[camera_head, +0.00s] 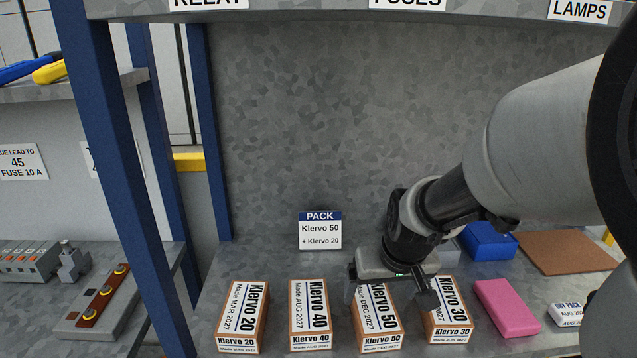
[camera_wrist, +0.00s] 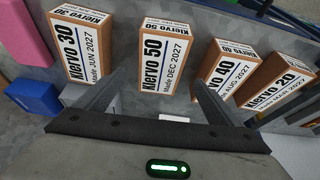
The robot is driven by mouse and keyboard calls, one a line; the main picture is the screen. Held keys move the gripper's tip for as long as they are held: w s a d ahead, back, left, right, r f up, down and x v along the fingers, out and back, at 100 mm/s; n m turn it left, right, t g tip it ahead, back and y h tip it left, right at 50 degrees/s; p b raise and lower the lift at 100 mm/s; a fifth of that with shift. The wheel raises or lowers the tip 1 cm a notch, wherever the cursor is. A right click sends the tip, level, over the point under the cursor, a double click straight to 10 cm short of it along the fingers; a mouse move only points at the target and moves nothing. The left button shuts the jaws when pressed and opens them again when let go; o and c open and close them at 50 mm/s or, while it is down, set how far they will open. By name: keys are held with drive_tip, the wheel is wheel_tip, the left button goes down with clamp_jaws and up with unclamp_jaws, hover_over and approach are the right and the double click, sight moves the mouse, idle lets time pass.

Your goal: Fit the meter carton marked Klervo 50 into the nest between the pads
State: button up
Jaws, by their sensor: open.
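The Klervo 50 carton (camera_head: 380,338), brown with a white label marked DEC 2027, stands on the grey shelf between the Klervo 40 and Klervo 30 cartons. It also shows in the wrist view (camera_wrist: 166,58), ahead of my fingers. My gripper (camera_head: 392,298) is open and empty, just above and behind this carton in the head view, hiding part of its top. In the wrist view the fingers (camera_wrist: 160,82) spread to either side of the carton's near end; I cannot tell whether they touch it. No nest is clearly recognizable; a pink block (camera_head: 507,307) and a blue block (camera_head: 488,241) lie to the right.
Klervo 20 (camera_head: 242,315), Klervo 40 (camera_head: 310,315) and Klervo 30 (camera_head: 447,315) cartons stand in the row. A PACK sign (camera_head: 320,230) reads Klervo 50 + Klervo 20. A brown mat (camera_head: 567,252) and a dry pack (camera_head: 566,314) lie right. A blue post (camera_head: 125,170) stands left.

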sight(375, 305)
drive_tip(key=b+x, duration=0.2)
drive_tip(key=x, duration=0.5)
drive_tip(key=shift+w+f, duration=0.15)
drive_tip(key=shift+f, duration=0.15)
drive_tip(key=shift+r, duration=0.1)
drive_tip(key=c, duration=1.5)
